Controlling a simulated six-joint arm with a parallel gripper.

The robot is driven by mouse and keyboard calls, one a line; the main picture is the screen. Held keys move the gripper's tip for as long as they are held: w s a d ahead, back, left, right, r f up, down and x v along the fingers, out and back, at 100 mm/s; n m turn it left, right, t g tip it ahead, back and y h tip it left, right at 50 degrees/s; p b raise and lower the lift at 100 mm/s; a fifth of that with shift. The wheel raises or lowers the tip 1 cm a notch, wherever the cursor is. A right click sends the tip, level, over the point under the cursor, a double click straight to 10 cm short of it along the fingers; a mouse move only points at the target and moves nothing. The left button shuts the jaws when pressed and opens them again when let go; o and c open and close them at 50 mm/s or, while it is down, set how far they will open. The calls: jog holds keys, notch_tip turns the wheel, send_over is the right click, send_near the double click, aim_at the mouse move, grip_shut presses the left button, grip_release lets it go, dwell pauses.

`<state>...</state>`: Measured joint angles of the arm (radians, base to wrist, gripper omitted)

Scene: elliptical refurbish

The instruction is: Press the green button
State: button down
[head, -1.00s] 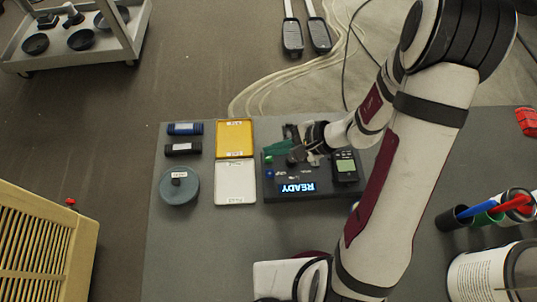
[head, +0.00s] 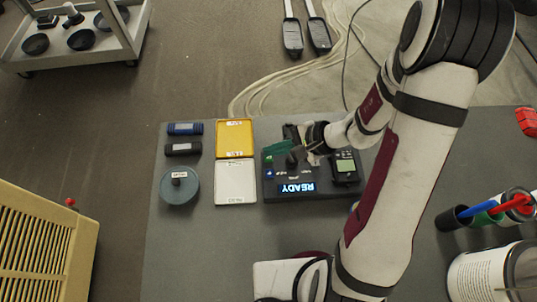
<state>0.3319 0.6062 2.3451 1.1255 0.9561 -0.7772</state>
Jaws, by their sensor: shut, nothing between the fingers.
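A black device (head: 308,188) with a lit blue-white display reading READY (head: 296,188), upside down in the picture, lies on the grey table. My gripper (head: 294,157) is shut and empty, low over the back left part of the device. A flat dark green piece (head: 275,147) shows just left of the fingertips. A small green spot (head: 268,160) sits on the device's left edge, above a blue button (head: 269,173). I cannot tell for sure which of these is the green button, or whether the fingertips touch anything. The wrist hides part of the device's back.
A grey handheld meter (head: 345,166) sits on the device's right side. Left are a yellow tray (head: 235,122), a white tray (head: 235,200), a blue cylinder (head: 185,128), a black cylinder (head: 182,148) and a round grey lidded thing (head: 179,195). The front left table is clear.

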aim_at(273, 159)
jog(key=shift+f, duration=0.35)
jog(key=shift+f, duration=0.45)
dwell(0.4)
jog(key=shift+r, duration=0.9)
jog(key=shift+r, duration=2.5)
